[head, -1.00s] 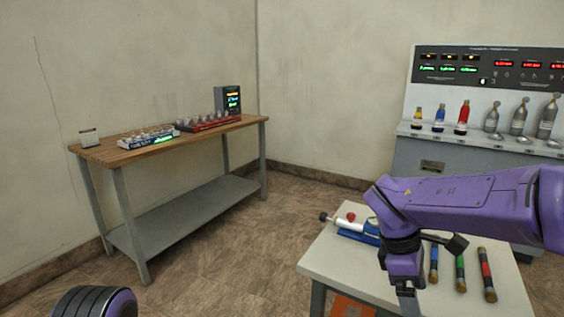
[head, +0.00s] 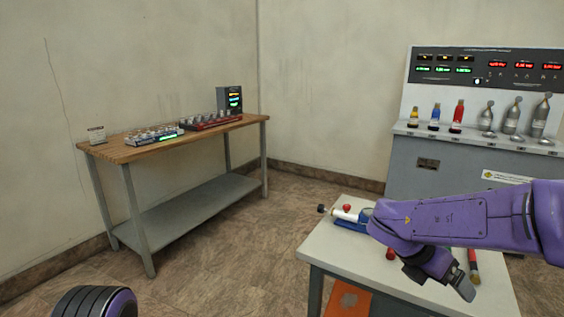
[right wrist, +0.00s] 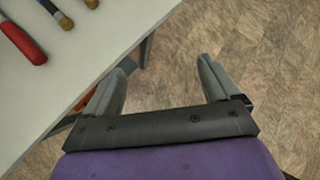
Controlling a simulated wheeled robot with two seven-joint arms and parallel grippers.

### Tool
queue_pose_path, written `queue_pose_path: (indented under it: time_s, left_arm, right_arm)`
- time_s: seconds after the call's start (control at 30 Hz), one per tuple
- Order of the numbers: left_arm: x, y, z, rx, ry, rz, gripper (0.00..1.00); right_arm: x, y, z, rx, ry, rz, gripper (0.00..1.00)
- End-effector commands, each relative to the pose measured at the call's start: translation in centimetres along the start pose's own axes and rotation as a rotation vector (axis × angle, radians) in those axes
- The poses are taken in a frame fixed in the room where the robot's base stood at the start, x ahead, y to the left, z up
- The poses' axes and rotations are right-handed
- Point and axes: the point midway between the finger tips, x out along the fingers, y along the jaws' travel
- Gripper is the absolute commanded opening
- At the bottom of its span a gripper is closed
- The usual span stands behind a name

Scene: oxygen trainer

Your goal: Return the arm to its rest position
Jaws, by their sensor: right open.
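My right arm (head: 440,218) is purple and reaches in from the right over the small white table (head: 345,262). Its gripper (head: 468,284) hangs at the right part of that table in the head view. In the right wrist view the two grey fingers of the right gripper (right wrist: 168,72) are spread apart, with only the tabletop edge and brown floor beyond them. Nothing is between them. My left gripper is not in view.
A red-handled brush (head: 473,262) lies on the white table near my right gripper; it also shows in the right wrist view (right wrist: 22,40). A blue-and-white device (head: 350,218) lies at the table's far left. A wooden bench (head: 165,145) and a grey console (head: 440,165) stand behind.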

Motion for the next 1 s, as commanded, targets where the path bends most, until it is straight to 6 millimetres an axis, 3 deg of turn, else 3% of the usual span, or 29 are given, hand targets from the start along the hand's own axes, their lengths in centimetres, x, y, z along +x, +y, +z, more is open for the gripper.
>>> queue_pose_path:
  time_s: [0.17,0.27,0.37,0.4,0.47,0.57,0.6,0.7,0.8,0.9,1.0]
  left_arm:
    - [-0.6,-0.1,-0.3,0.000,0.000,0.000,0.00]
    - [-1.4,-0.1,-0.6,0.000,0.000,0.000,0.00]
    - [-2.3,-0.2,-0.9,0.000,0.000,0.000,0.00]
    - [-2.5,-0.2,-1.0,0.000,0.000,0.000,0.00]
    - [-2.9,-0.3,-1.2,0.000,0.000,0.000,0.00]
    - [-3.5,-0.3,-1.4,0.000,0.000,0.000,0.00]
    - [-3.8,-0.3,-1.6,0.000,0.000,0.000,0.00]
    - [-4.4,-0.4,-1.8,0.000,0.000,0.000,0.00]
    - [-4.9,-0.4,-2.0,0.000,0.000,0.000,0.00]
    - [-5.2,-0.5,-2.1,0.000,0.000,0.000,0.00]
    - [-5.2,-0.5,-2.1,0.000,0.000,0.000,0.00]
  right_arm:
    - [4.6,0.8,1.5,-0.706,-0.321,-0.070,0.89]
    - [8.2,2.2,-0.3,-1.326,-0.527,-0.172,0.89]
    - [12.3,3.2,-5.9,-2.024,-0.719,-0.256,0.89]
    - [13.7,3.1,-8.7,-2.253,-0.782,-0.267,0.89]
    - [15.4,2.3,-12.7,-2.535,-0.863,-0.255,0.89]
    - [17.8,-0.5,-19.5,-2.910,-0.974,-0.169,0.89]
    - [18.5,-2.1,-22.1,2.931,0.973,0.107,0.89]
    - [19.9,-6.7,-27.5,2.751,0.880,-0.063,0.89]
    - [21.0,-11.2,-30.9,2.678,0.771,-0.177,0.89]
    - [21.8,-14.1,-32.9,2.652,0.685,-0.238,0.89]
    - [21.9,-14.5,-33.1,2.648,0.675,-0.246,0.89]
